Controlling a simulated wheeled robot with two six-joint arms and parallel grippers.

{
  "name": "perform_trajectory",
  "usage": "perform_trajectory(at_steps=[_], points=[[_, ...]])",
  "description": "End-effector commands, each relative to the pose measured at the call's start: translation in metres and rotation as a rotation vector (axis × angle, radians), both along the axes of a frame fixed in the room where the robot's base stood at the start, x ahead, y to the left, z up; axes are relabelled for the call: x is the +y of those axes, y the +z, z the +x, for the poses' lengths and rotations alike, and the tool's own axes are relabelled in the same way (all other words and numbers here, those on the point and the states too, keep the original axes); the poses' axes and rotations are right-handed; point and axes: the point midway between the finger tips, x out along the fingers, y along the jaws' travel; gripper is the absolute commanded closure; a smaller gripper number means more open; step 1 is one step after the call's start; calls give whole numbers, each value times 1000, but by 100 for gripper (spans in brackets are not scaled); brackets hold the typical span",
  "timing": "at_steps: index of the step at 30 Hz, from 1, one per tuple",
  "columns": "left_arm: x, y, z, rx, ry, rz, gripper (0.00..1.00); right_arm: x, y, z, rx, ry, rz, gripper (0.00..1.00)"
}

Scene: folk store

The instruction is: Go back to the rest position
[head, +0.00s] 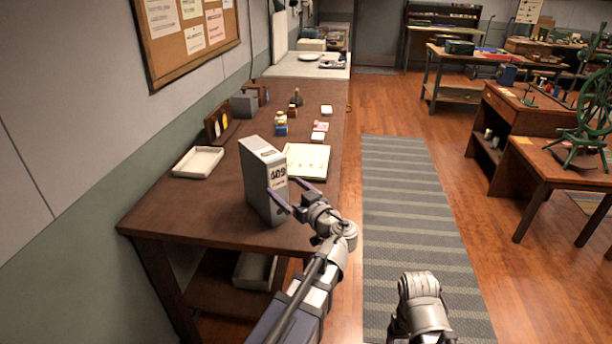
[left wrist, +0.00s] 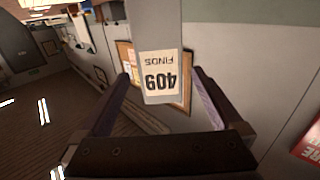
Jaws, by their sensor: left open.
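My left gripper (head: 292,199) is over the near right part of the wooden table, beside a grey box file. The grey box file (head: 258,185) stands upright on the table and has a white label reading 409. In the left wrist view the file (left wrist: 160,30) shows between the two spread fingers of my left gripper (left wrist: 160,100), with its label reading 409 FINDS upside down. The fingers are open and a gap shows on each side of the file. Part of my right arm shows at the bottom of the head view, but its gripper cannot be seen.
The wooden table (head: 170,208) runs along the left wall. A striped grey rug (head: 410,200) covers the aisle. A desk with a green spinning wheel (head: 585,125) stands right.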

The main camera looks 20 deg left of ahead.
Motion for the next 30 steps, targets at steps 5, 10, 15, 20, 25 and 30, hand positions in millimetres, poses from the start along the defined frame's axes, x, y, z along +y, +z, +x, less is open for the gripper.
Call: perform_trajectory(at_steps=[5,10,15,20,25,30], points=[[16,0,10,0,3,0,0,0,0,0,0,0,0,18],[43,0,27,0,4,0,0,0,0,0,0,0,0,18],[69,0,44,0,3,0,0,0,0,0,0,0,0,18],[88,0,56,0,1,0,0,0,0,0,0,0,0,18],[101,0,63,0,0,0,0,0,0,0,0,0,0,18],[102,0,62,0,-1,0,0,0,0,0,0,0,0,18]])
